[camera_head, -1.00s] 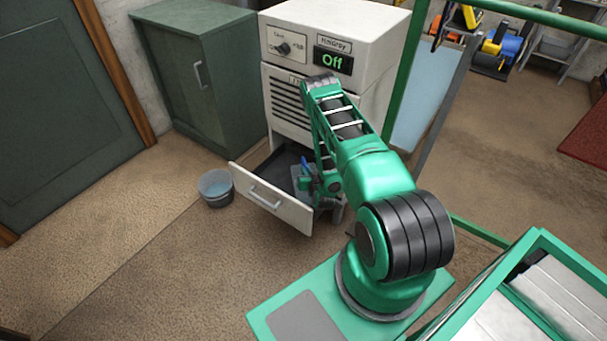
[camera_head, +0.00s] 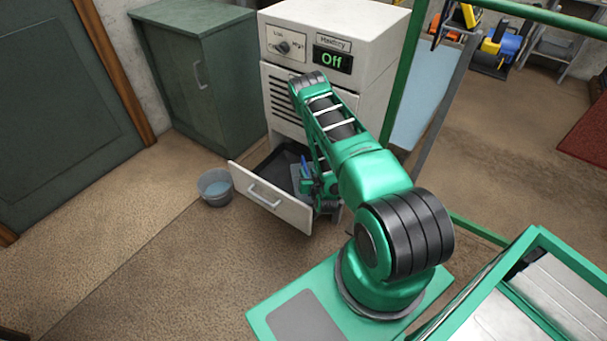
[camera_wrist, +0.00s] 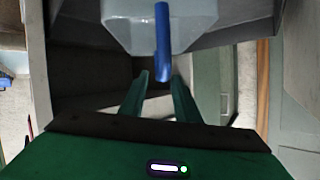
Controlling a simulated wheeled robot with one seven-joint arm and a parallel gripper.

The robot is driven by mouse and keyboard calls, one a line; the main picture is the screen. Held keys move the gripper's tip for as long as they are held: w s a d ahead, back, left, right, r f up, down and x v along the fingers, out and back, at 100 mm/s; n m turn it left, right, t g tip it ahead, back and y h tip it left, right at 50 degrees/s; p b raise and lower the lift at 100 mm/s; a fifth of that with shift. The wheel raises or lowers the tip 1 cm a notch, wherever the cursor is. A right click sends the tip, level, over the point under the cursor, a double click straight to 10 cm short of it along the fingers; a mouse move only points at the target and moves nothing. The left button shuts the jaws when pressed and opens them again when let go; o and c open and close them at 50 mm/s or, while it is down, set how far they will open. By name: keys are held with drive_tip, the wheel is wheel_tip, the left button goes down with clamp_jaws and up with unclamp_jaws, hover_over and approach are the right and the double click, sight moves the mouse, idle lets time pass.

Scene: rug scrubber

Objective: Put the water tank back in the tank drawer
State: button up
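The water tank is a pale translucent box (camera_wrist: 120,12) with a blue handle (camera_wrist: 162,45), at the top of the wrist view. In the head view its blue handle (camera_head: 305,166) shows inside the pulled-out tank drawer (camera_head: 240,188), low on the white machine. My gripper (camera_wrist: 160,78) is open, its two green fingers apart. In the wrist view the handle's lower end appears between the fingertips, with gaps on both sides and no clear contact. My arm hides part of the tank and the drawer's right side in the head view.
A grey bucket (camera_head: 215,188) of water stands on the floor left of the drawer. A green cabinet (camera_head: 200,80) stands left of the machine, whose display (camera_head: 332,60) reads Off. A green frame post (camera_head: 405,75) rises right of the machine. Floor in front is clear.

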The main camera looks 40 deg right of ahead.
drive_tip(key=v, duration=0.8)
drive_tip(key=w+r+n+g+y, duration=0.25)
drive_tip(key=w+r, duration=0.55)
drive_tip(key=r, duration=0.4)
drive_tip(key=s+r+g, duration=0.2)
drive_tip(key=r, duration=0.5)
drive_tip(key=s+r+g, duration=0.1)
drive_tip(key=s+r, duration=0.2)
drive_tip(key=r, duration=0.4)
drive_tip(key=s+a+r+g, duration=0.2)
drive_tip(key=s+r, duration=0.5)
drive_tip(key=s, duration=0.4)
drive_tip(key=s+a+r+m+g+y, duration=0.1)
drive_tip(key=s+a+r+g, duration=0.2)
drive_tip(key=s+r, duration=0.5)
drive_tip(key=s+a+r+m+g+y, duration=0.1)
drive_tip(key=s+r, duration=0.7)
drive_tip(key=s, duration=0.8)
drive_tip(key=a+g, duration=0.1)
drive_tip(key=a, duration=0.1)
drive_tip(key=shift+a, duration=0.35)
drive_tip(key=shift+w+y, duration=0.1)
drive_tip(key=shift+y, duration=0.15)
